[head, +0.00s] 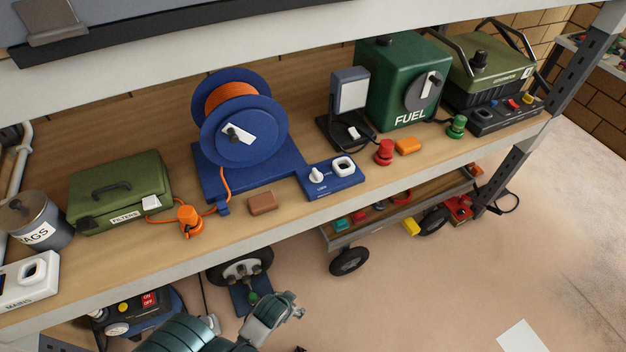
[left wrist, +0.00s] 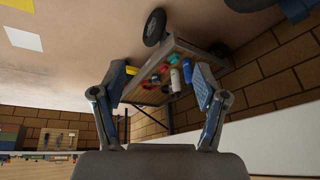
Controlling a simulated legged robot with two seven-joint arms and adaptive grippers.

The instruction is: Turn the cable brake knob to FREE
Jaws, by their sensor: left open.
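A blue control box (head: 345,185) lies on the shelf, right of the blue cable reel (head: 210,165). It carries a white knob (head: 317,175) on its left and a white-rimmed socket at its right; its small lettering is unreadable. The reel holds orange cable and has a white crank-like piece (head: 238,133) on its hub. My left gripper (head: 293,308) is below and in front of the shelf edge, apart from the box. In the left wrist view its two fingers (left wrist: 162,88) are spread with nothing gripped. The knob is not seen there. My right gripper is not in view.
On the shelf are a green filters case (head: 118,192), an orange plug (head: 188,220), a brown block (head: 262,203), a red button (head: 384,152) and a green fuel can (head: 402,82). An upper shelf (head: 150,68) overhangs. A wheeled cart (head: 345,235) stands below.

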